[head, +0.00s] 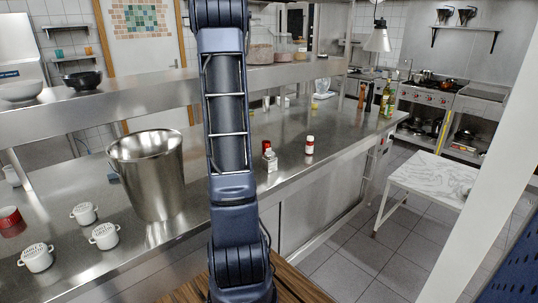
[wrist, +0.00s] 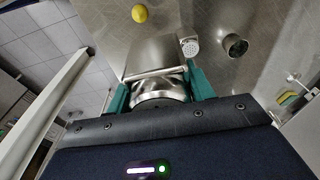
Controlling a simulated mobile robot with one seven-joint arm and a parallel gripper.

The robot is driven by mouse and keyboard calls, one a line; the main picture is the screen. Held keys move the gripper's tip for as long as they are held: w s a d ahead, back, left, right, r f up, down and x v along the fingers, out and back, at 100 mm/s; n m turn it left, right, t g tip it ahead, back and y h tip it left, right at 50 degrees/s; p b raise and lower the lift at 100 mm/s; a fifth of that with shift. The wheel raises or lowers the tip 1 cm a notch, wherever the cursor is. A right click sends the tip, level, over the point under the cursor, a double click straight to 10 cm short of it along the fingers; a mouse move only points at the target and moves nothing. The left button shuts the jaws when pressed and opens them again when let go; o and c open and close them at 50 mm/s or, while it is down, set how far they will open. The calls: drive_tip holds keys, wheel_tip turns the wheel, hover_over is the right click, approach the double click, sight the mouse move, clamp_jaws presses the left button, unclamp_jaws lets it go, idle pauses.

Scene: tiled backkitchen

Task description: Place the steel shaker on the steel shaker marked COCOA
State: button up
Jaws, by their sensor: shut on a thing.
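My gripper (wrist: 160,85) shows in the wrist view, its green fingers on both sides of a shiny steel body, the steel shaker (wrist: 160,92). The shaker fills the gap between the fingers, and its lower part is hidden by the gripper's housing. A shaker with a pale perforated lid (wrist: 189,48) stands on the steel surface just beyond the right finger. No COCOA lettering can be read in either view, so I cannot tell which shaker bears it. In the head view my arm hides the gripper and the held shaker.
An open steel cup (wrist: 236,45) and a yellow round thing (wrist: 139,13) lie beyond the gripper.

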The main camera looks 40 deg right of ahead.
drive_tip(key=s+d+r, duration=0.4)
drive_tip(key=s+d, duration=0.6)
drive_tip(key=d, duration=0.3)
hover_over(271, 152)
drive_tip(key=f, duration=1.9)
drive_tip(key=shift+s+a+f, duration=0.2)
drive_tip(key=shift+a+f, duration=0.05)
drive_tip(key=shift+a, duration=0.15)
drive_tip(key=shift+f, duration=0.1)
drive_tip(key=o, duration=1)
drive_tip(key=shift+o, duration=0.2)
